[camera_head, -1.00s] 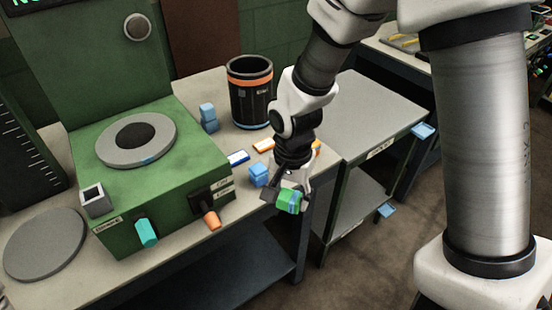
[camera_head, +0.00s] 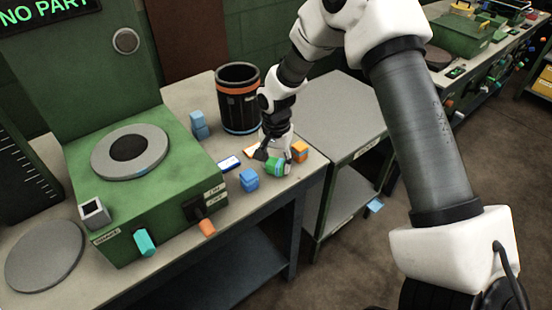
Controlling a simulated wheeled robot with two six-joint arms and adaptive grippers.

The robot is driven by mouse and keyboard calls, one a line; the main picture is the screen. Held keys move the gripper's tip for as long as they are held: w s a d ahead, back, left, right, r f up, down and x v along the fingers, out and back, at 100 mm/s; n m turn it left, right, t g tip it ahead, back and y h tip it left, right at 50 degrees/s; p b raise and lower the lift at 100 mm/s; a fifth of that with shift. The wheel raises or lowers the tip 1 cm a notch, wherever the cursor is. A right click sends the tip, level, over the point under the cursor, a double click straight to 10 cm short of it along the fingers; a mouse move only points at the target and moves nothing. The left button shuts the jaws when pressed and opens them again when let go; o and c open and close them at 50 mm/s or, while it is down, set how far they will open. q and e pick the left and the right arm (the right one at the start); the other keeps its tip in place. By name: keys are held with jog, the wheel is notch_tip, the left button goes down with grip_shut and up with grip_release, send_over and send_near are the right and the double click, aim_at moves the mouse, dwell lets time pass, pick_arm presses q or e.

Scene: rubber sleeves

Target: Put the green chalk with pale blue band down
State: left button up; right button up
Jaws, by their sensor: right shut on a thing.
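The green chalk with pale blue band (camera_head: 275,167) is between the fingers of my right gripper (camera_head: 276,160), which is shut on it. It is low over the right end of the workbench top (camera_head: 275,188), close to the front edge; I cannot tell whether it touches the surface. A blue block (camera_head: 249,180) lies just left of it, and an orange block (camera_head: 299,151) lies just right of it. My left gripper is not in view.
A black bin with an orange band (camera_head: 238,98) stands behind. Light blue blocks (camera_head: 199,125), a white-and-blue piece (camera_head: 230,164) and a green machine (camera_head: 150,190) are to the left. A grey side table (camera_head: 345,110) adjoins on the right.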

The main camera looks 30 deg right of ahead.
aim_at(276, 162)
jog(key=shift+w+f, duration=0.1)
jog(key=shift+f, duration=0.05)
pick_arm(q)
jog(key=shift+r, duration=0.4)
pick_arm(e)
jog(key=shift+f, duration=0.1)
jog(key=o, duration=1)
jog(key=shift+f, duration=0.1)
jog(key=shift+f+b, duration=0.15)
jog(key=shift+b, duration=0.45)
jog(key=shift+r, duration=0.35)
notch_tip(276, 162, up, 7)
jog(key=shift+r+b, duration=0.2)
jog(key=shift+b, duration=0.6)
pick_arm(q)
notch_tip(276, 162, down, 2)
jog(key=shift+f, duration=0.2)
